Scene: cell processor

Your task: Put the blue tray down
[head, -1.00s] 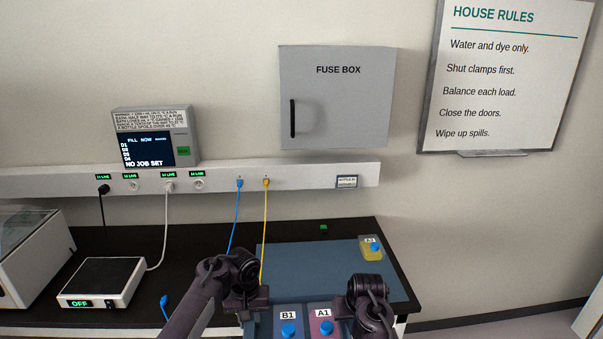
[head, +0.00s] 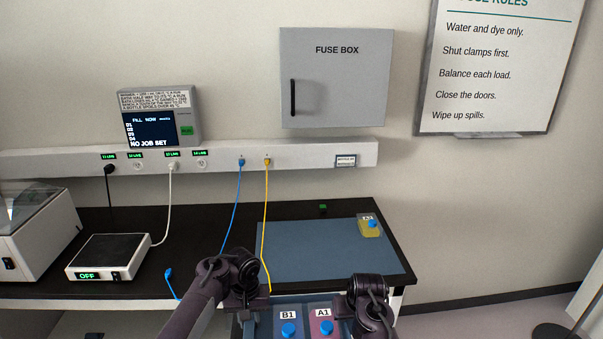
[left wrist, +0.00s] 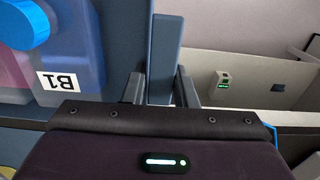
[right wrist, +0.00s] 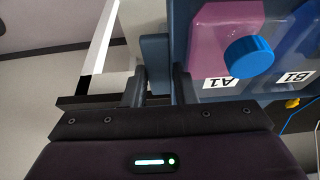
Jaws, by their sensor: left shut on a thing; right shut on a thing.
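The blue tray (head: 305,298) is at the bottom of the head view, partly cut off by the frame edge. It holds a bag-like container marked B1 (head: 288,316) and a pink one marked A1 (head: 323,314), both with blue caps. My left gripper (head: 250,305) is shut on the tray's left side; its upright blue grip (left wrist: 164,58) stands between the jaws in the left wrist view. My right gripper (head: 347,307) is shut on the right side, around the grip (right wrist: 155,55) in the right wrist view. The tray appears level, in front of the blue mat.
The blue mat (head: 325,250) lies on the black bench, mostly bare. A scale (head: 108,256) is further left.

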